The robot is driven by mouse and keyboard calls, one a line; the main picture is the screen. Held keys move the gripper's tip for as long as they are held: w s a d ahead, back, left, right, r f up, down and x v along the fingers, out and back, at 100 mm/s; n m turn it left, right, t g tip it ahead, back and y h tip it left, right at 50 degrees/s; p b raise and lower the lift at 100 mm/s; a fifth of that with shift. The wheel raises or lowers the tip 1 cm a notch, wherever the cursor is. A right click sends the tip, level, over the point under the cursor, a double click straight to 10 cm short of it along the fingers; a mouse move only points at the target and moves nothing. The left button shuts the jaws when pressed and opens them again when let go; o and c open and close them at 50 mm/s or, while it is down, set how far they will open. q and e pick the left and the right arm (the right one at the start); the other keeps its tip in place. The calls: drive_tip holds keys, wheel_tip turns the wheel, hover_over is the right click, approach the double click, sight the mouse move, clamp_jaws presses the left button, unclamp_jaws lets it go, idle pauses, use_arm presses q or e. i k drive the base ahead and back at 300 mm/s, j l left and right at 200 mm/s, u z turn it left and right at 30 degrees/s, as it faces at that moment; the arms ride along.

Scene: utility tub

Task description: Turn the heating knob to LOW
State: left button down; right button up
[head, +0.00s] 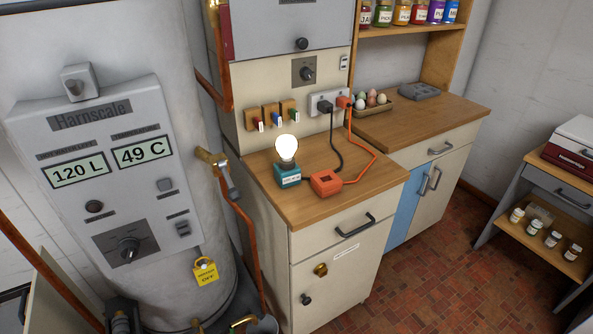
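A dark round knob (128,249) sits on a dark square plate low on the front panel of the grey boiler (200,120). Its pointer position and the plate's markings are too small to read. A second dark knob (307,74) sits on a grey square plate on the cream wall panel above the counter; its markings cannot be read either. I cannot tell from lettering which one is the heating knob. The boiler panel's displays (142,154) read 120 L and 49 C. Neither of my grippers shows in the head view.
A yellow padlock-shaped tag (205,270) hangs beside the boiler panel. Copper pipes (240,210) with a valve run between boiler and cabinet. A lit bulb (286,148) and an orange box (326,183) with cords stand on the wooden counter (300,210). The tiled floor at right is clear.

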sight(305, 72)
drive_tip(key=i+l+u, duration=0.5)
drive_tip(key=i+l, duration=0.2)
drive_tip(key=i+l+u, duration=0.25)
drive_tip(key=l, duration=0.25)
drive_tip(key=i+l+u, duration=0.25)
drive_tip(key=l, duration=0.25)
drive_tip(key=i, duration=0.05)
